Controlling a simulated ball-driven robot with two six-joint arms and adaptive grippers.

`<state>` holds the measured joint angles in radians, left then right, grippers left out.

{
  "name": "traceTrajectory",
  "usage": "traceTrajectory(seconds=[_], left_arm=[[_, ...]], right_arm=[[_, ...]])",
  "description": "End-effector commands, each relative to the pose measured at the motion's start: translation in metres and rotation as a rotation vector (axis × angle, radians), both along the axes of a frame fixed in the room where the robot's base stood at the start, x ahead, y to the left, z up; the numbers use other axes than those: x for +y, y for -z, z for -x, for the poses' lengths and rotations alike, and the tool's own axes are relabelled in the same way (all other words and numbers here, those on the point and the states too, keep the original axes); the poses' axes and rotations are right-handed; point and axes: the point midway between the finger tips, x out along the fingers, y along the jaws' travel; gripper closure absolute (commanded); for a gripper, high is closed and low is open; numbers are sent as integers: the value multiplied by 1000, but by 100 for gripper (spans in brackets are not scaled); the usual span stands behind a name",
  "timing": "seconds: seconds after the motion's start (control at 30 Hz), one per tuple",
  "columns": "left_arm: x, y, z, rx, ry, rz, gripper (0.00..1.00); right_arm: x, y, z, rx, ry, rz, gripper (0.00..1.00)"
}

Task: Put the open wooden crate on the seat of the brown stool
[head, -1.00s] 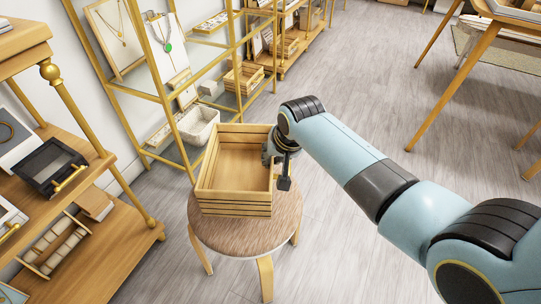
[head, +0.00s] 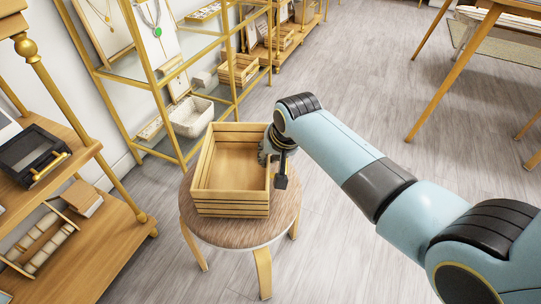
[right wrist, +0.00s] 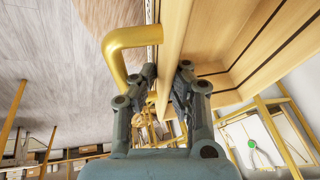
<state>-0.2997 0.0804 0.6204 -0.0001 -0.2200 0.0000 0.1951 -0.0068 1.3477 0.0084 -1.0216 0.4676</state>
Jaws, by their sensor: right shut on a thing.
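The open wooden crate (head: 232,204) is upright and empty over the round brown seat of the stool (head: 240,232) in the head view. Bare seat shows in front of it and to its right. I cannot tell whether its base touches the seat. My right gripper (head: 271,154) is at the crate's right wall, its fingers mostly hidden by the wrist. In the right wrist view its fingers (right wrist: 168,75) close on the edge of a wall of the crate (right wrist: 235,50). My left gripper does not show.
A gold-framed glass shelf (head: 187,75) with necklace displays and a white basket (head: 192,118) stands behind the stool. A wooden shelf (head: 90,240) is at left. Wooden table legs (head: 450,75) stand at far right. In the wrist view a bent gold bar (right wrist: 125,45) is near the fingers.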

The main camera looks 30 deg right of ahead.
Motion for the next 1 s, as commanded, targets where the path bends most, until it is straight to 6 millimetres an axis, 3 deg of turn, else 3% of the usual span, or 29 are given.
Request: traceTrajectory(seconds=[0.63,0.7,0.87,1.0], left_arm=[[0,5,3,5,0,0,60],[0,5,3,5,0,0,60],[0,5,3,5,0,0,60],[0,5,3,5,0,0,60]], right_arm=[[0,10,-1,-3,1,-1,100],[0,10,-1,-3,1,-1,85],[0,10,0,-1,0,0,64],[0,11,0,0,0,1,64]])
